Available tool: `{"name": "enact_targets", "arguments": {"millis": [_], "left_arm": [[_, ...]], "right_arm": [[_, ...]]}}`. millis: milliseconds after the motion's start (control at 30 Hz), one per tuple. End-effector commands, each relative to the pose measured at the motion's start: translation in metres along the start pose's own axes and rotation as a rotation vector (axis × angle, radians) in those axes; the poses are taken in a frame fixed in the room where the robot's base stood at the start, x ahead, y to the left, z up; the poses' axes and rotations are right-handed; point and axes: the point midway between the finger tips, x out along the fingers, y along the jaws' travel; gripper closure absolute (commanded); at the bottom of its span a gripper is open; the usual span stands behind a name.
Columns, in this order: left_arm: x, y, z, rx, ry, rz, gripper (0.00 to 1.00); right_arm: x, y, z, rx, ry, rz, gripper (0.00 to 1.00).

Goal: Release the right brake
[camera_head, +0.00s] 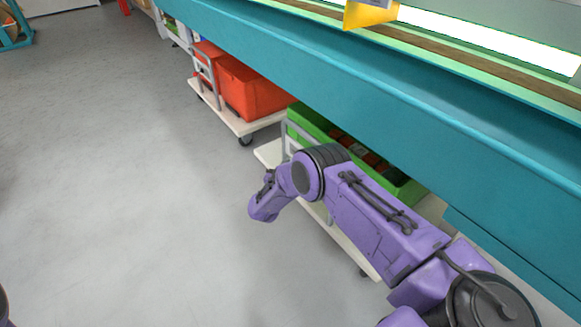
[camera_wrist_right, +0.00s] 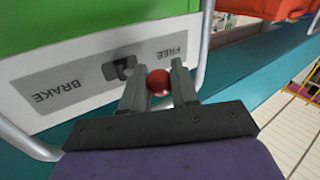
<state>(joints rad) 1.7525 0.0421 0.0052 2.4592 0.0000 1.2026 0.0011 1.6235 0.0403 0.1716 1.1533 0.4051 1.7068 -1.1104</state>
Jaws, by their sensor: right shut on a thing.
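In the right wrist view, a grey brake panel (camera_wrist_right: 75,84) on a white surface carries the words FREE and BRAKE, seen upside down. FREE is at the upper right and BRAKE at the lower left. A dark lever pivot (camera_wrist_right: 119,68) sits between the words. A red ball knob (camera_wrist_right: 158,82) is on the FREE side of the pivot, between the fingers of my right gripper (camera_wrist_right: 157,80), which is shut on it. In the head view my right arm reaches left beside the trolley (camera_head: 345,240); its fingers are not clearly visible there. My left gripper is out of view.
The trolley carries a green crate (camera_head: 306,119). Another trolley (camera_head: 232,119) with red crates (camera_head: 252,88) stands behind it. A long teal bench (camera_head: 400,97) overhangs both at the right. The grey floor (camera_head: 110,190) on the left is clear.

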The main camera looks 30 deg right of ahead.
Motion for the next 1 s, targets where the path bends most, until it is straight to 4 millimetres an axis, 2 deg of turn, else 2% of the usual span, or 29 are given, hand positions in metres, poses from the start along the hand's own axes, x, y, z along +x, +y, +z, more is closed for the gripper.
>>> {"name": "enact_targets", "arguments": {"millis": [133,167,200,233,567,667,900,1000], "left_arm": [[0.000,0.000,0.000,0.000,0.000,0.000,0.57],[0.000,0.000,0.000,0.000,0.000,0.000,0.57],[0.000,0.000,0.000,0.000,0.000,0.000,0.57],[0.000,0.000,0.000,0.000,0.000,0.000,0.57],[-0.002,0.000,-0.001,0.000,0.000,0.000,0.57],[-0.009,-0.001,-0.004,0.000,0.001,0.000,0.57],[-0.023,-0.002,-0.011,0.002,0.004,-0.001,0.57],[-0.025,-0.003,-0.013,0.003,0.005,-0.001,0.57]], "right_arm": [[0.001,0.000,-0.001,0.001,0.001,-0.001,1.00],[0.001,0.000,-0.001,0.001,0.001,-0.001,0.68],[0.001,0.000,-0.001,0.001,0.001,-0.001,0.55],[0.001,0.000,-0.001,0.001,0.001,-0.001,0.48],[-0.004,-0.001,-0.002,0.001,0.001,-0.003,0.48],[-0.020,-0.001,-0.004,0.000,0.000,-0.005,0.48],[-0.078,-0.001,-0.004,0.000,0.001,-0.006,0.48],[-0.094,-0.001,-0.003,0.001,0.002,-0.005,0.48]]}}
